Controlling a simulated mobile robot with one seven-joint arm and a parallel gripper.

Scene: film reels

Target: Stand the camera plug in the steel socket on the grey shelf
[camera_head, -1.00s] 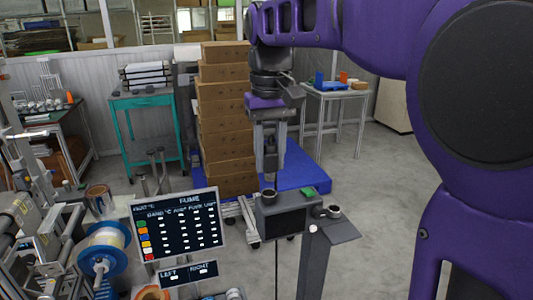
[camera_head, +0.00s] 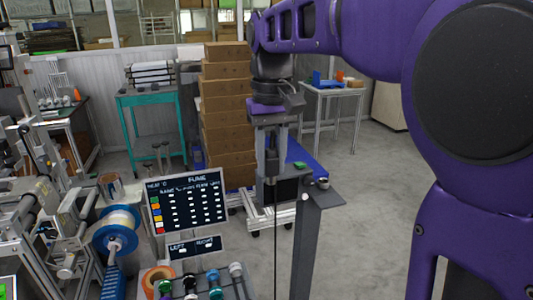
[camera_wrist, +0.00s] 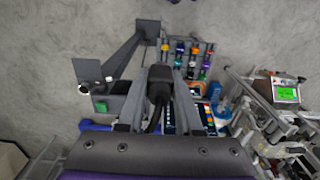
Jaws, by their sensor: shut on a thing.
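My gripper (camera_head: 270,181) points down and is shut on the dark camera plug (camera_wrist: 158,88), which shows between the fingers in the wrist view. A thin black cable hangs straight down below the gripper in the head view. The grey shelf (camera_head: 328,197) is on a post just right of the gripper, apart from the plug. The small round steel socket (camera_head: 322,183) stands on it, and its opening faces up. In the wrist view the shelf (camera_wrist: 88,70) and socket (camera_wrist: 83,89) are left of the gripper. The plug's lower end is hard to make out.
A dark box (camera_head: 287,188) with a green part (camera_head: 299,166) is close behind the gripper. A display panel (camera_head: 187,200) and reel machinery with a blue-flanged reel (camera_head: 116,231) stand at left. Stacked cartons (camera_head: 226,110) are behind. Floor right of the shelf is clear.

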